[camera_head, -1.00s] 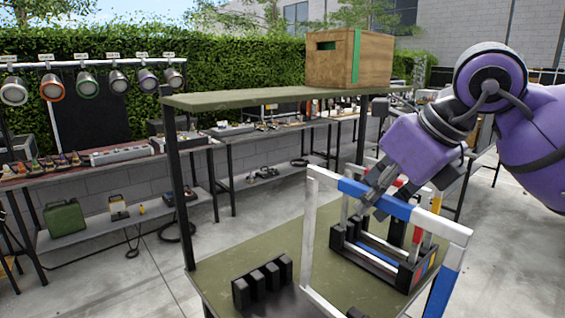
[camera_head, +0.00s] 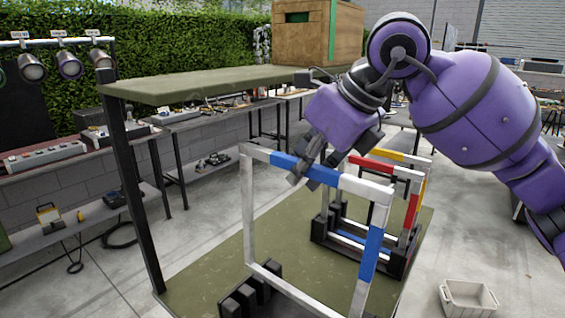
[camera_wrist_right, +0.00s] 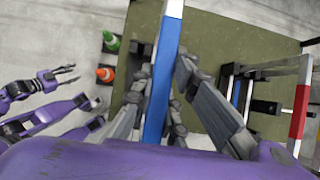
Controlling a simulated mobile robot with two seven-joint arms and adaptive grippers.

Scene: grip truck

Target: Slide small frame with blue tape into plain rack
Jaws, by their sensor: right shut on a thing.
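The small frame with blue tape (camera_head: 248,220), whitish with two blue bands, hangs upright. My right gripper (camera_head: 312,172) is shut on its top bar at a blue band, which also shows between the fingers in the right wrist view (camera_wrist_right: 160,95). The plain black rack (camera_head: 250,292) stands low on the green table. The frame's bottom bar overlaps the rack in the head view; I cannot tell whether they touch. My left gripper (camera_wrist_right: 67,75) is outside the head view; in the right wrist view it looks open and empty, off to the left.
A second black rack (camera_head: 375,262) holds frames with red and yellow tape, just right of the held frame. A green shelf (camera_head: 200,84) with a wooden crate (camera_head: 345,35) stands above the table's far side. A pale bin (camera_head: 468,300) is on the floor at right.

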